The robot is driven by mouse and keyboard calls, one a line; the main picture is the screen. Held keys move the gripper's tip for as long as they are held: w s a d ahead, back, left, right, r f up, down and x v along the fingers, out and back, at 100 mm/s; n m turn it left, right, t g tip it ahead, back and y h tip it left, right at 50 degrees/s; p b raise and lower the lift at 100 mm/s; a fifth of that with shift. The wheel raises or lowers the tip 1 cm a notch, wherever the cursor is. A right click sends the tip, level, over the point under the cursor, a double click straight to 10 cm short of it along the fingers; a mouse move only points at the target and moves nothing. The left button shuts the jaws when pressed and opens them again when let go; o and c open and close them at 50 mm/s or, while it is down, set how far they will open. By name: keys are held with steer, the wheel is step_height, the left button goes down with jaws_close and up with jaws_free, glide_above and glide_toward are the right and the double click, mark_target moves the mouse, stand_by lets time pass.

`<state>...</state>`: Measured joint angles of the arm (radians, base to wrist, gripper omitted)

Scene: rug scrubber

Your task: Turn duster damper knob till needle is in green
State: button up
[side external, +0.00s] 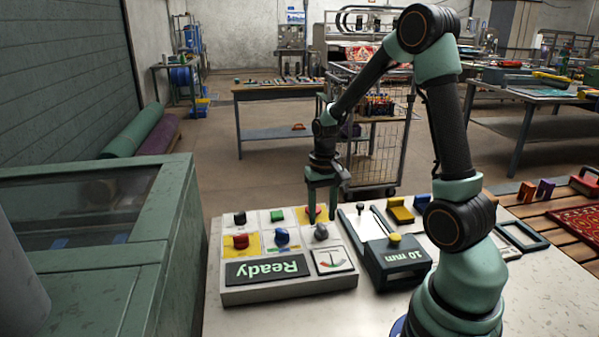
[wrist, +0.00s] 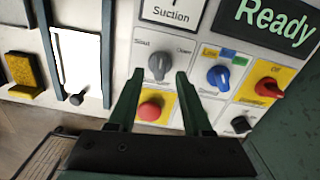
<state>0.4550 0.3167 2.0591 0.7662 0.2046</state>
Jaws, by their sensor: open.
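The control panel (side external: 290,290) lies on the bench with a small dial (side external: 331,260) at its near right corner. Red and green show on the dial, but the needle is too small to read. In the wrist view only the dial's lower edge, marked "Suction" (wrist: 171,14), shows. The grey knob (wrist: 160,65) sits beside that dial, with small labels to either side; it also shows in the side view (side external: 321,231). My gripper (wrist: 160,74) is open and points down over the panel; in the side view (side external: 322,217) its fingertips are by the grey knob. The knob appears between the fingertips, apparently untouched.
A blue knob (wrist: 218,78) and a red knob (wrist: 270,88) stand beside the grey one. A red button (wrist: 150,111) on yellow lies between my fingers' bases in the wrist view. A black knob (wrist: 240,124) is nearby. A dark "10 mm" device (side external: 400,262) stands right of the panel.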

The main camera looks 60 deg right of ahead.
mark_target(322, 226)
step_height(322, 226, up, 10)
steer(key=shift+f, duration=0.2)
steer(key=s+a+r+n+t, duration=0.2)
steer(key=a+r+n, duration=0.1)
steer(key=a, duration=0.5)
steer(key=s+a+r+n+t, duration=0.2)
steer(key=a+r+n+t, duration=0.1)
steer(key=a, duration=0.5)
steer(key=shift+s+r+n+t, duration=0.3)
steer(key=shift+s+r+n, duration=0.05)
steer(key=shift+n, duration=0.45)
steer(key=shift+a, duration=0.1)
stand_by(0.4)
